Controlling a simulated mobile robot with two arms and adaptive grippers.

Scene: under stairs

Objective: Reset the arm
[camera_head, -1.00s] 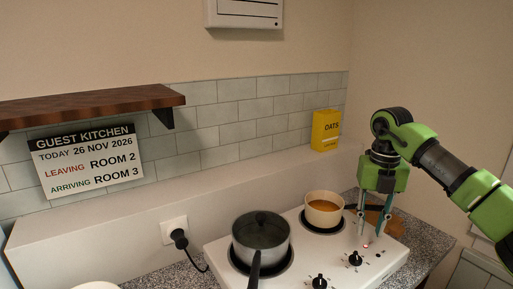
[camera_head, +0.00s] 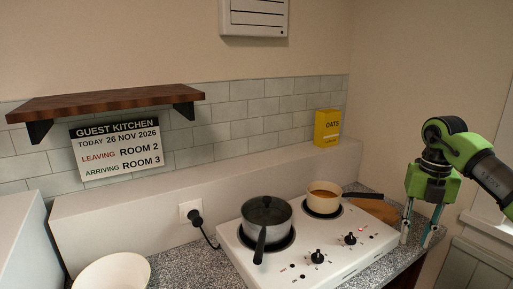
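My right gripper (camera_head: 418,238) is at the right of the head view, pointing down beside the right front edge of the hob (camera_head: 310,250). Its two fingers are apart, with nothing seen between them. My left gripper is not in view. A dark lidded saucepan (camera_head: 267,222) stands on the hob's left plate. A cream pan (camera_head: 323,197) with orange-brown contents stands on the right rear plate, its dark handle pointing right. A red light shows on the hob near the knobs.
A round wooden board (camera_head: 372,208) lies right of the hob. A yellow oats box (camera_head: 327,127) stands on the ledge. A white bowl (camera_head: 112,273) sits at the front left. A plug and cable (camera_head: 196,216) run from the wall socket. A wooden shelf (camera_head: 105,102) juts above the sign (camera_head: 118,149).

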